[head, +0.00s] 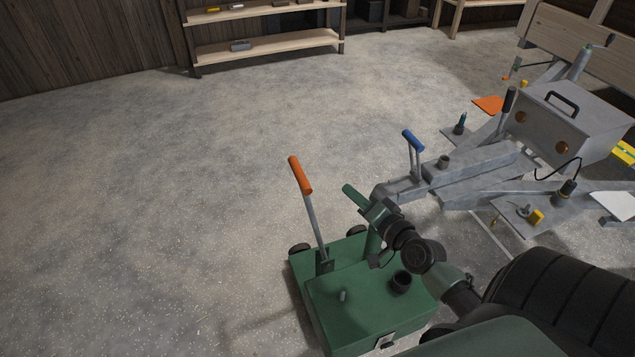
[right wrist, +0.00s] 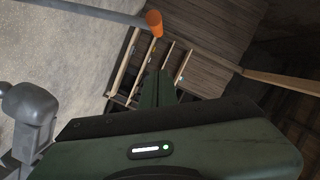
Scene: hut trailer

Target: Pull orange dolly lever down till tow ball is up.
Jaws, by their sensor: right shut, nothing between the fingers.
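The green dolly (head: 345,305) stands on the floor at the lower middle of the head view. Its lever has an orange grip (head: 300,175) on a grey rod and stands raised, tilted slightly left. The orange grip also shows at the top of the right wrist view (right wrist: 154,22). My right gripper (head: 348,190) is shut and empty, to the right of the lever and apart from its grip; its closed fingers (right wrist: 158,85) show in the wrist view. A green post (head: 373,243) rises from the dolly. The tow ball cannot be made out behind my gripper. My left gripper is not in view.
The grey trailer drawbar (head: 475,165) with a blue-handled lever (head: 413,140) reaches in from the right, close behind my right gripper. A grey box (head: 565,120) sits on the trailer. A wooden shelf (head: 265,48) stands at the back. Floor left of the dolly is clear.

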